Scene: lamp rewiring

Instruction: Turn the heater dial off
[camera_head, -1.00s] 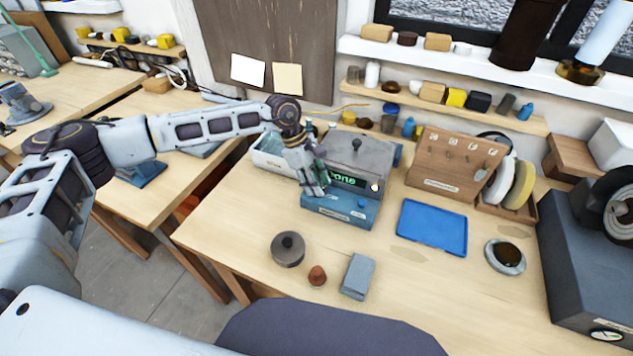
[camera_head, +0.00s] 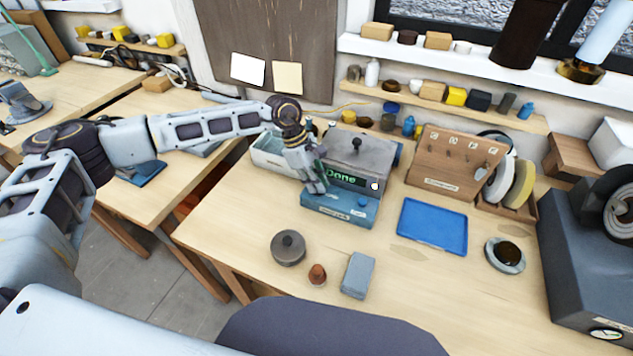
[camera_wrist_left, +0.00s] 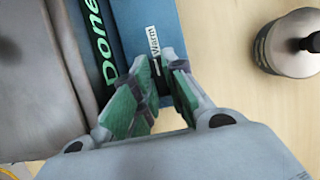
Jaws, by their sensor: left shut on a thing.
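The heater (camera_head: 347,213) is a blue box with a grey lidded top, on the middle of the bench. Its dark display (camera_head: 345,179) reads "Done" in green, and a small white light (camera_head: 375,186) shows at the display's right end. My left gripper (camera_head: 318,188) is at the left part of the heater's front. In the left wrist view its green-padded fingers (camera_wrist_left: 162,90) are closed in beside the "Warm" label (camera_wrist_left: 153,40). The fingers are shut on the dial, which they mostly hide. My right gripper is out of view.
A blue tray (camera_head: 432,227) lies right of the heater. A round lidded pot (camera_head: 288,248), a small brown knob (camera_head: 317,274) and a grey-blue block (camera_head: 358,275) stand in front. A pale bin (camera_head: 268,158) is left of the heater. A wooden rack (camera_head: 455,163) stands behind the tray.

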